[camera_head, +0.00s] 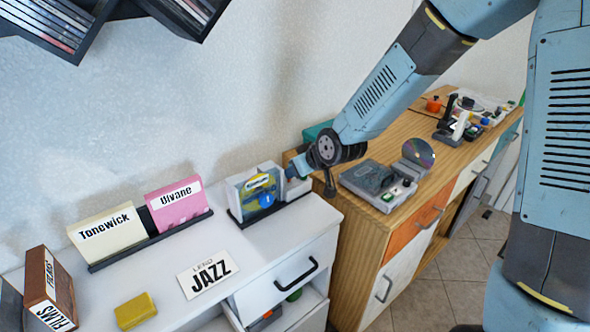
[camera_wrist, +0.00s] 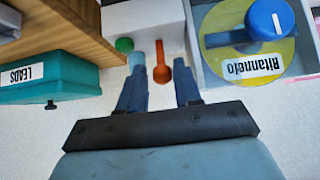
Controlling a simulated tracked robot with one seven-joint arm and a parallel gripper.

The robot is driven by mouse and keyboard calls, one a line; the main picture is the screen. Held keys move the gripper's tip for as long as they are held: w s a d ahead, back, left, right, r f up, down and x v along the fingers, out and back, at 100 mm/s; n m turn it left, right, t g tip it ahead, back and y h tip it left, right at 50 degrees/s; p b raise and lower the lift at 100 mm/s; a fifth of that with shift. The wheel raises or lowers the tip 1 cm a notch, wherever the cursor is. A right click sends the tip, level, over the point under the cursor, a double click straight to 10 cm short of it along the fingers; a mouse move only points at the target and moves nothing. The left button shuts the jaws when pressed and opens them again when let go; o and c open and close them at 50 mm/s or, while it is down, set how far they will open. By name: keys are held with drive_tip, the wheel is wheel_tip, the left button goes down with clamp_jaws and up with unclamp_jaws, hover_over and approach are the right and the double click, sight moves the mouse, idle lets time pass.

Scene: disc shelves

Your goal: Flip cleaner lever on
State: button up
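The cleaner is a white unit (camera_head: 240,197) on the right end of the white cabinet, holding a yellow disc (camera_wrist: 222,55) labelled Ritanneto under a blue knob (camera_wrist: 268,20). In the wrist view an orange-red lever (camera_wrist: 161,74) with a round end sticks out from its white side block (camera_wrist: 150,22), beside a green button (camera_wrist: 124,45). My gripper (camera_wrist: 160,86) is open, its two blue fingers on either side of the lever with gaps showing. In the head view my gripper (camera_head: 300,166) is at the cleaner's right end; the lever cannot be made out there.
A teal box (camera_wrist: 52,78) labelled LEADS lies near my gripper. A grey console (camera_head: 375,182) sits on the wooden cabinet (camera_head: 400,128) to the right. Yellow and pink cases (camera_head: 105,232), a JAZZ card (camera_head: 208,273) and a yellow block (camera_head: 135,311) are on the white cabinet (camera_head: 262,245).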

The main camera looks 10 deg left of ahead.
drive_tip(key=v, duration=0.8)
drive_tip(key=shift+d+r, duration=0.2)
drive_tip(key=shift+r, duration=0.1)
idle(0.8)
drive_tip(key=shift+v, duration=1.55)
drive_tip(key=shift+s+d+r, duration=0.4)
drive_tip(key=shift+d+r, duration=0.05)
drive_tip(key=shift+s+r, duration=0.15)
drive_tip(key=shift+r, duration=0.05)
drive_tip(key=shift+d, duration=0.1)
